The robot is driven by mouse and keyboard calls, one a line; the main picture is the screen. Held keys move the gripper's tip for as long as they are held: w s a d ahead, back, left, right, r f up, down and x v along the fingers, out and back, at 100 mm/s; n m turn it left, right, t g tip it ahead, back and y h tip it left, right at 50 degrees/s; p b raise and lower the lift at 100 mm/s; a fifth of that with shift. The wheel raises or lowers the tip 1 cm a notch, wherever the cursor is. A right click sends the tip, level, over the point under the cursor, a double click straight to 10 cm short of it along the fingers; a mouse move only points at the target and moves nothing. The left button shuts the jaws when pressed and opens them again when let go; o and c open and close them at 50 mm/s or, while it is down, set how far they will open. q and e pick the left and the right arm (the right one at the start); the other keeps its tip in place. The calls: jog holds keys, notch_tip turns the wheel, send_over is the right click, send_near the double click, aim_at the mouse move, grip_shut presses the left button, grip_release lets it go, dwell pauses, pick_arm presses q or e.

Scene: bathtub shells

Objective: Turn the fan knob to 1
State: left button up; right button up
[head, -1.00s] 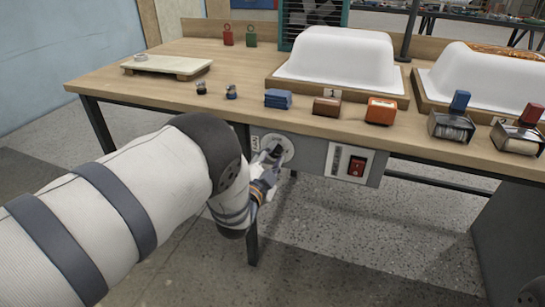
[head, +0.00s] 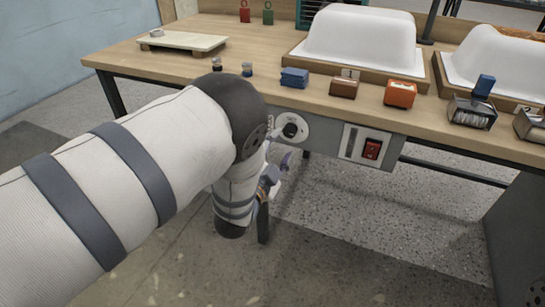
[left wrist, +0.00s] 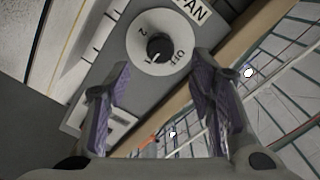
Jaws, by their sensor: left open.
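The black fan knob (head: 291,130) sits on a round white dial on the grey panel under the table's front edge. In the left wrist view the knob (left wrist: 160,46) shows closely, with marks 2, 1 and OFF around it. Its white pointer line appears to point toward the 1. A FAN label (left wrist: 192,10) is beside the dial. My left gripper (head: 277,172) is just below the dial in the head view, apart from the knob. In the left wrist view its two purple-padded fingers (left wrist: 162,75) are spread with nothing between them. My right gripper is not in view.
A red rocker switch (head: 372,149) is on the panel right of the dial. Above, the wooden tabletop (head: 250,52) holds two white tub shells, stamps, small bottles and a low board (head: 182,42). A table leg stands below the dial. The floor in front is clear.

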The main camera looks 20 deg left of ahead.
pick_arm(q)
jog(key=s, duration=0.6)
jog(key=shift+s+a, duration=0.15)
jog(key=shift+s, duration=0.15)
jog(key=s+a+f+n+g+y+p, duration=0.15)
jog(key=s+f+g, duration=0.25)
jog(key=s, duration=0.4)
jog(key=s+a+f+n+g+p, duration=0.2)
jog(key=s+f+n+g, duration=0.15)
jog(key=s, duration=0.35)
jog(key=s+a+f+n+g+p, duration=0.2)
jog(key=s+f+g, duration=0.25)
jog(key=s, duration=0.35)
jog(key=s+d+r+n+g+p, duration=0.1)
jog(key=s+g, duration=0.3)
jog(key=s, duration=0.8)
jog(key=s+d+r+n+g+p, duration=0.1)
jog(key=s+d+r+n+g, duration=0.1)
jog(key=s, duration=1.1)
jog(key=n+g+h, duration=0.1)
jog(key=g, duration=0.1)
jog(key=shift+s+r+g+p, duration=0.15)
jog(key=shift+s+g+p, duration=0.1)
jog(key=shift+g+p, duration=0.1)
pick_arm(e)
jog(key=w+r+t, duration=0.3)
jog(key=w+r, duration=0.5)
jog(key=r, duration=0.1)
